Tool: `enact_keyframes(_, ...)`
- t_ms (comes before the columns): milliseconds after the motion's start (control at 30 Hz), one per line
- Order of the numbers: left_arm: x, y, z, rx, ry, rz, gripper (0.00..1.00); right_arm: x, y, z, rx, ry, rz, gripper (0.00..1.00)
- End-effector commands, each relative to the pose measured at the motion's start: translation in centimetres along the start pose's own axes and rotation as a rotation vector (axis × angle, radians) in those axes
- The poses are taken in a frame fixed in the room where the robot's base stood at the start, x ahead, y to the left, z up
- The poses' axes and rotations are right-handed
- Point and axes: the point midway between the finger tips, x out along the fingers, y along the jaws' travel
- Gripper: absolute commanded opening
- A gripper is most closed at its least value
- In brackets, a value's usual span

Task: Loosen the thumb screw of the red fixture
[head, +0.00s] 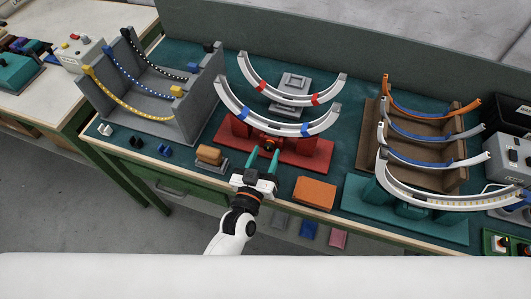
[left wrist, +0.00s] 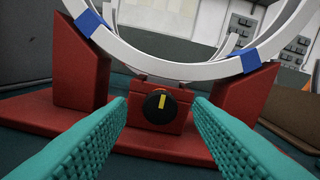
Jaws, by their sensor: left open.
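The red fixture (head: 300,154) stands at the middle of the bench, with a white arc (head: 270,122) with blue bands resting on it. Its thumb screw, a black knob (left wrist: 160,106) with a yellow mark, faces me on the front block in the left wrist view; the mark stands nearly upright. In the head view the knob (head: 268,148) is small and dark. My left gripper (head: 264,160), with teal fingers, is open in front of the fixture. In the left wrist view its fingers (left wrist: 160,125) lie on either side of the knob, apart from it. My right gripper is not in view.
An orange block (head: 314,193) lies right of my left gripper, and a brown brush-like block (head: 211,155) lies left. A second arc with red bands (head: 292,95) stands behind. A grey rack (head: 165,110) stands left; a brown arc rack (head: 430,180) and teal fixture (head: 400,215) stand right.

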Motion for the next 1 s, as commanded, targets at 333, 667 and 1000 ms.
enact_keyframes(333,-7.2,0.0,-0.2,0.000,0.003,-0.001,0.47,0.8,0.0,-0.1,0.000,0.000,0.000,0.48)
enact_keyframes(667,-11.0,0.0,0.0,0.000,0.000,-0.001,0.47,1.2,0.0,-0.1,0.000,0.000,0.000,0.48)
enact_keyframes(1000,-11.1,0.0,0.0,0.000,-0.001,-0.001,0.47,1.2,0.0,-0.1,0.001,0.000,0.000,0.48)
